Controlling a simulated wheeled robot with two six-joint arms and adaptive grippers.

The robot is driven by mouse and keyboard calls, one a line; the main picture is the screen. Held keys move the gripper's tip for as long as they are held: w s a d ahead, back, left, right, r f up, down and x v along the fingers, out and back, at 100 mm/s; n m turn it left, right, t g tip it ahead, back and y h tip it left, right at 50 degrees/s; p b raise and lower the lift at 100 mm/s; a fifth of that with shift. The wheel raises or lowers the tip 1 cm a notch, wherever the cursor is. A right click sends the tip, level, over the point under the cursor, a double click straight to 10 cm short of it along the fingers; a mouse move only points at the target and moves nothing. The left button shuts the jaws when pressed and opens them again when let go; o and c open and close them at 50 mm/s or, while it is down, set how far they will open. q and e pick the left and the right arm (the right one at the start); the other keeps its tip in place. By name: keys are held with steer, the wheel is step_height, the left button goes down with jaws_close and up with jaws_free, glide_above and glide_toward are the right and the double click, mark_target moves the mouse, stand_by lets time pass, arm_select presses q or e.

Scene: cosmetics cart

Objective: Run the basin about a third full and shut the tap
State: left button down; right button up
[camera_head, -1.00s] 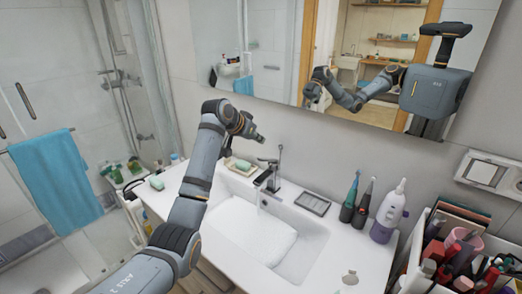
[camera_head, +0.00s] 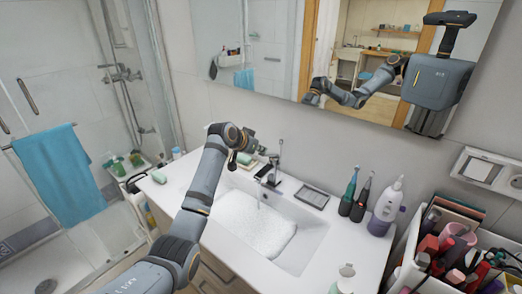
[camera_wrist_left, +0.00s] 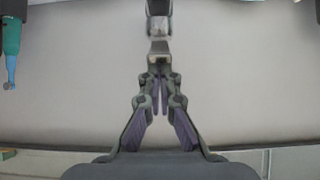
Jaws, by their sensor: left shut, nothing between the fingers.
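The white basin (camera_head: 314,238) is set in the counter. A pale, bright patch of water (camera_head: 252,222) lies on its floor; its exact depth is hard to judge. The metal tap (camera_head: 270,176) stands at the basin's back edge, and a thin stream (camera_head: 258,198) falls from its spout. My left gripper (camera_head: 254,150) is shut and empty, just left of the tap's upper part and apart from it in the head view. In the left wrist view, the closed fingertips (camera_wrist_left: 160,82) point at the tap (camera_wrist_left: 158,25). My right gripper is out of view.
Electric toothbrushes (camera_head: 348,195) and a white-purple bottle (camera_head: 386,208) stand farther right. A crowded cosmetics box (camera_head: 440,250) fills the right corner. The mirror (camera_head: 300,60) hangs behind.

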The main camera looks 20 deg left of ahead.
arm_select(q)
steer(key=f+b, duration=0.1)
steer(key=s+f+t+b, duration=0.2)
steer(key=b, duration=0.1)
steer(key=shift+a+f+h, duration=0.25)
steer(key=shift+a+h, duration=0.15)
steer(key=shift+s+f, duration=0.1)
steer(key=shift+f, duration=0.1)
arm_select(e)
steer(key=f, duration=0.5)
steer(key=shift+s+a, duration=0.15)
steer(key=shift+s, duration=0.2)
arm_select(q)
steer(key=shift+p, duration=0.3)
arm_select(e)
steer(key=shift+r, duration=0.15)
arm_select(q)
step_height(320, 180, up, 5)
steer(key=p, duration=0.4)
steer(key=f+b+v, duration=0.1)
steer(key=b+v, duration=0.2)
steer(key=v, duration=0.6)
steer(key=shift+s+f, duration=0.25)
steer(key=shift+s, duration=0.25)
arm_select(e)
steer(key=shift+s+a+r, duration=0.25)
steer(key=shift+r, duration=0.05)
